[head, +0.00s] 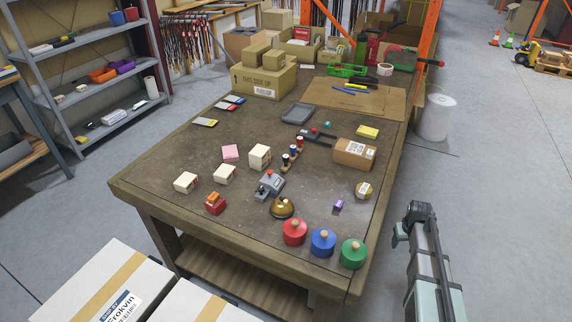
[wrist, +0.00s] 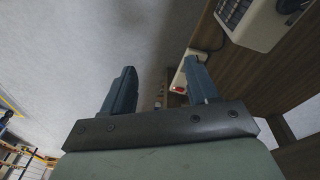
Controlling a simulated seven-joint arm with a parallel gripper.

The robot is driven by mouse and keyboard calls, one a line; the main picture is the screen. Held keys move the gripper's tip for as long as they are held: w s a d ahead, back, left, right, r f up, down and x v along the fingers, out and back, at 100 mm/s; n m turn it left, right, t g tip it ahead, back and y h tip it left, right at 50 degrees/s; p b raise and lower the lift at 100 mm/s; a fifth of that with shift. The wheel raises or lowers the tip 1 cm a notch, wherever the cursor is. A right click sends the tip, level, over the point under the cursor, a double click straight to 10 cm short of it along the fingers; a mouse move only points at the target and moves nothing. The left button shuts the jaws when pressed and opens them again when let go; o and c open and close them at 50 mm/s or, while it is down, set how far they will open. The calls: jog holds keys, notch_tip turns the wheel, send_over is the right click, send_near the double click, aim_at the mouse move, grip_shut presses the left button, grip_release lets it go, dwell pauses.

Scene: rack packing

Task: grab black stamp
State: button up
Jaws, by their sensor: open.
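A small dark stamp (head: 285,160), seemingly the black one, stands at the near end of a short row on the table. A dark blue stamp (head: 293,151) and a red stamp (head: 299,142) stand behind it. Their exact colours are hard to tell at this size. My gripper (wrist: 160,66) is open and empty in the wrist view, with its two fingers well apart. In the head view my arm is off the table's right side, far from the stamps. No stamp shows clearly in the wrist view.
The wooden table (head: 150,171) also bears a grey device (head: 269,185), a brass bell (head: 282,208), red (head: 294,233), blue (head: 322,242) and green (head: 352,254) round pots, and a cardboard box (head: 354,153). White boxes (head: 260,156) stand left of the stamps.

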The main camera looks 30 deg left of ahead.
jog(key=w+a+r+n+t, duration=0.1)
jog(key=w+a+r+t, duration=0.15)
jog(key=w+r, duration=0.6)
jog(key=w+a+r+n+t, duration=0.1)
jog(key=w+a+r, duration=0.4)
jog(key=r, duration=0.7)
jog(key=s+a, duration=0.2)
jog(key=a, duration=0.3)
jog(key=s+a+r+g+y, duration=0.1)
jog(key=s+a, duration=0.2)
jog(key=a, duration=0.2)
jog(key=s+a+y, duration=0.1)
jog(key=s+a, duration=0.1)
jog(key=a, duration=0.4)
jog(key=shift+s+r+n+g, duration=0.15)
jog(key=shift+n+g, duration=0.2)
jog(key=shift+n, duration=0.05)
jog(key=s+a+r, duration=0.1)
jog(key=a+r, duration=0.3)
jog(key=a, duration=0.5)
jog(key=n+y, duration=0.1)
jog(key=n, duration=0.1)
send_near(286, 156)
jog(key=shift+g, duration=0.3)
jog(key=x, duration=0.2)
jog(key=w+x, duration=0.1)
jog(key=x, duration=0.2)
jog(key=shift+d, duration=0.1)
jog(key=shift+x, duration=2.6)
jog(key=shift+s, duration=0.25)
